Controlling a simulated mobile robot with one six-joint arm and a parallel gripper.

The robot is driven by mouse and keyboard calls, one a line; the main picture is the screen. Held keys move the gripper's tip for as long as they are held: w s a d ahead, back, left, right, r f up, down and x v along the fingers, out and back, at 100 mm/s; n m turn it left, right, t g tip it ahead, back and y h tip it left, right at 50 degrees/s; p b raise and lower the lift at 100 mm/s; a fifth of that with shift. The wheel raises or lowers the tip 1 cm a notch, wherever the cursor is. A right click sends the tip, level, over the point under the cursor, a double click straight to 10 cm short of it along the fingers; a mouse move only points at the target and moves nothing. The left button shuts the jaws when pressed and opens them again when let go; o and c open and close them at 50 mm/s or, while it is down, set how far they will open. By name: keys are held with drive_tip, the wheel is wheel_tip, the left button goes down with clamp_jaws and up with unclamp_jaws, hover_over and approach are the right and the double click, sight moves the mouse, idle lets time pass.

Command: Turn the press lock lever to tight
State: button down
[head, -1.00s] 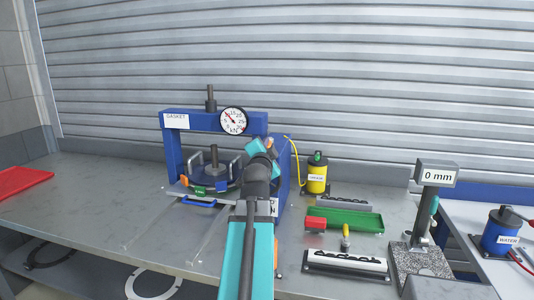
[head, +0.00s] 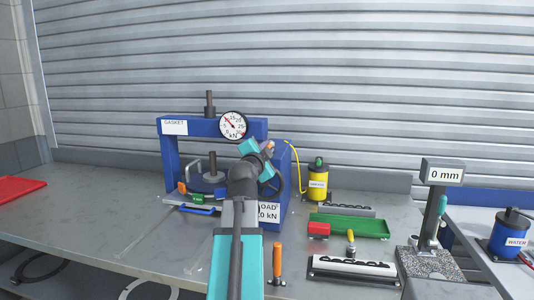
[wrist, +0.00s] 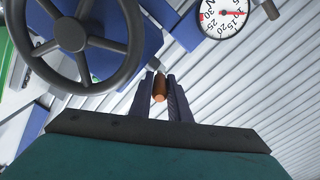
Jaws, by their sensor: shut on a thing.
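The blue press (head: 220,127) stands on the bench, with a round dial (head: 233,126) and a "GASKET" label on its top beam. My gripper (head: 269,149) is at the press's right upright, beside the dark handwheel (head: 279,178). In the wrist view, my gripper (wrist: 161,88) is shut on an orange-brown grip (wrist: 160,87), which sits between the two fingers. I take this grip for the lock lever's handle; the rest of the lever is hidden. The handwheel (wrist: 76,35) is close by at the upper left there, apart from the fingers.
A yellow canister (head: 318,180), a green tray (head: 350,226) with a red block, and a gauge stand (head: 441,173) reading "0 mm" are to the right. An orange-handled tool (head: 277,262) is near the front. The bench (head: 100,200) left of the press is mostly clear.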

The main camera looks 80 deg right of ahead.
drive_tip(key=c, duration=1.9)
unclamp_jaws()
drive_tip(key=shift+c, duration=0.2)
drive_tip(key=shift+a, duration=0.1)
drive_tip(key=a+b, duration=1)
drive_tip(key=a, duration=0.3)
drive_tip(key=shift+s+a, duration=0.15)
drive_tip(key=shift+a, duration=0.15)
